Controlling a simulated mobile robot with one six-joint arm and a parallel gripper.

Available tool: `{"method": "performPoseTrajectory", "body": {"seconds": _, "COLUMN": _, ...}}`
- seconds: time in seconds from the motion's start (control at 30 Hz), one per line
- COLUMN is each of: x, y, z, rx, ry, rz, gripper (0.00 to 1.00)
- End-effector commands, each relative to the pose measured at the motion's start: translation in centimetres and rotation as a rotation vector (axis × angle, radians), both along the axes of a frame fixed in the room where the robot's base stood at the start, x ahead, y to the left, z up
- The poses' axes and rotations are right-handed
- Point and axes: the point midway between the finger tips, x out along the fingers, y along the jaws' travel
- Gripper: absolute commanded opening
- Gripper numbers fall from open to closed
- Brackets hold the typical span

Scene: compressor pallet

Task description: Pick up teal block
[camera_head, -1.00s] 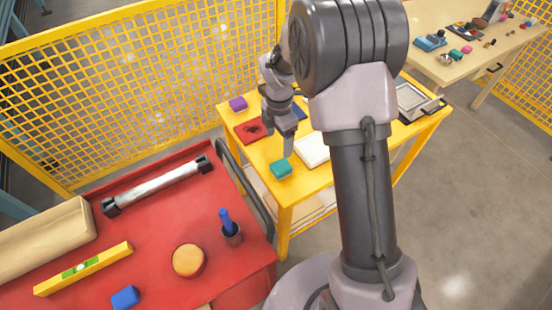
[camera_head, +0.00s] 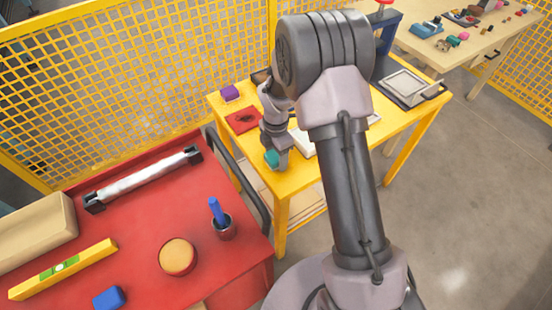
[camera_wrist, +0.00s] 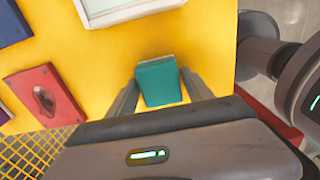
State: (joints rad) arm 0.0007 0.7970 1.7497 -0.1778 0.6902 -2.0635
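The teal block (camera_head: 271,159) stands on the yellow table near its front left edge. In the wrist view, the teal block (camera_wrist: 160,82) lies between the two fingertips. My gripper (camera_head: 278,164) is low over the table at the block, partly covering it in the head view. In the wrist view, my gripper (camera_wrist: 159,77) has its fingers spread, one on each side of the block. Yellow table shows beside the lower part of the block; whether the tips touch it I cannot tell.
On the yellow table (camera_head: 312,178) are a red part (camera_head: 243,120), a purple block (camera_head: 230,93), a white tray (camera_head: 303,143) and a grey framed tray (camera_head: 407,85). A red cart (camera_head: 140,235) with a dark handle (camera_head: 238,175) stands close at left. A yellow mesh fence (camera_head: 130,85) is behind.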

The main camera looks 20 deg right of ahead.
Motion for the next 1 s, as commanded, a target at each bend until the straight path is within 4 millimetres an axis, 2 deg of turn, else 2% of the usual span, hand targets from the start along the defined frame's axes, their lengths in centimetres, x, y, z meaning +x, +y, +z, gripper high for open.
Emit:
{"method": "performPoseTrajectory", "body": {"seconds": 0.03, "x": 0.0, "y": 0.0, "z": 0.0, "rx": 0.0, "ry": 0.0, "rz": 0.0, "gripper": 0.48}}
{"method": "performPoseTrajectory", "body": {"seconds": 0.2, "x": 0.0, "y": 0.0, "z": 0.0, "rx": 0.0, "ry": 0.0, "rz": 0.0, "gripper": 0.15}}
{"method": "performPoseTrajectory", "body": {"seconds": 0.27, "x": 0.0, "y": 0.0, "z": 0.0, "rx": 0.0, "ry": 0.0, "rz": 0.0, "gripper": 0.06}}
{"method": "performPoseTrajectory", "body": {"seconds": 0.57, "x": 0.0, "y": 0.0, "z": 0.6, "rx": 0.0, "ry": 0.0, "rz": 0.0, "gripper": 0.06}}
{"method": "performPoseTrajectory", "body": {"seconds": 0.8, "x": 0.0, "y": 0.0, "z": 4.2, "rx": -0.001, "ry": -0.001, "rz": 0.001, "gripper": 0.06}}
{"method": "performPoseTrajectory", "body": {"seconds": 1.0, "x": -4.3, "y": -1.1, "z": 4.3, "rx": 0.0, "ry": 0.003, "rz": -0.001, "gripper": 0.06}}
